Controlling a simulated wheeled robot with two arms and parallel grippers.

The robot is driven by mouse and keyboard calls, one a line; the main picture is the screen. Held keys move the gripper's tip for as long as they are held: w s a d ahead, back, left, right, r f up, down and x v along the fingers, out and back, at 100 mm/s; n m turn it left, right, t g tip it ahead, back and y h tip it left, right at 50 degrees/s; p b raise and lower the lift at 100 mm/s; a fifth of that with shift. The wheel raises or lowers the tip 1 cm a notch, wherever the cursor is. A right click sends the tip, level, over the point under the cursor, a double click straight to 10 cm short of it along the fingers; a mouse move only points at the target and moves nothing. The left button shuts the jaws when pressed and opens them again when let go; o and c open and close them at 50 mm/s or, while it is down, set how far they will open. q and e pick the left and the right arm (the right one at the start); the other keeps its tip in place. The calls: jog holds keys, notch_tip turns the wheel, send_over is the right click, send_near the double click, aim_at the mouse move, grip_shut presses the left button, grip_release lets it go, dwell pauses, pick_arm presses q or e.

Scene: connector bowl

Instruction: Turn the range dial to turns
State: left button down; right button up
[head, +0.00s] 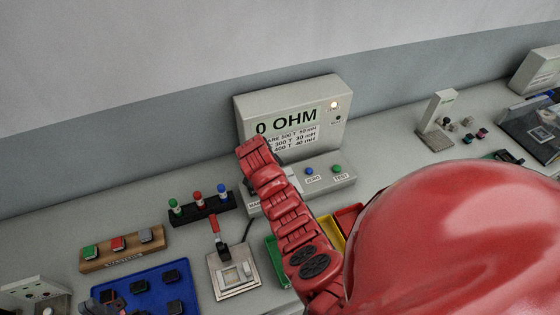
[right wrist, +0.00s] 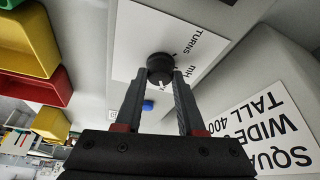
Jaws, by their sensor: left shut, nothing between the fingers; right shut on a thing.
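The range dial (right wrist: 160,64) is a dark round knob on a white plate marked TURNS and mH in the right wrist view. A white mark shows on its near side, away from TURNS. My right gripper (right wrist: 157,82) is shut on the dial, one finger at each side. In the head view my red right arm hides the dial and that gripper. The meter display (head: 287,118) reads 0 OHM, with smaller lines partly hidden below. My left gripper (head: 98,304) is shut and empty at the bottom left edge, only partly in view.
The control box (head: 337,181) has a blue ZERO button (head: 309,170) and a green TEST button (head: 337,168). Nearby stand a terminal strip (head: 202,208), a lever fixture (head: 238,280), a blue tray (head: 140,277) and coloured bins (right wrist: 40,85). My arm blocks the right foreground.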

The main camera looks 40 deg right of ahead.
grip_shut()
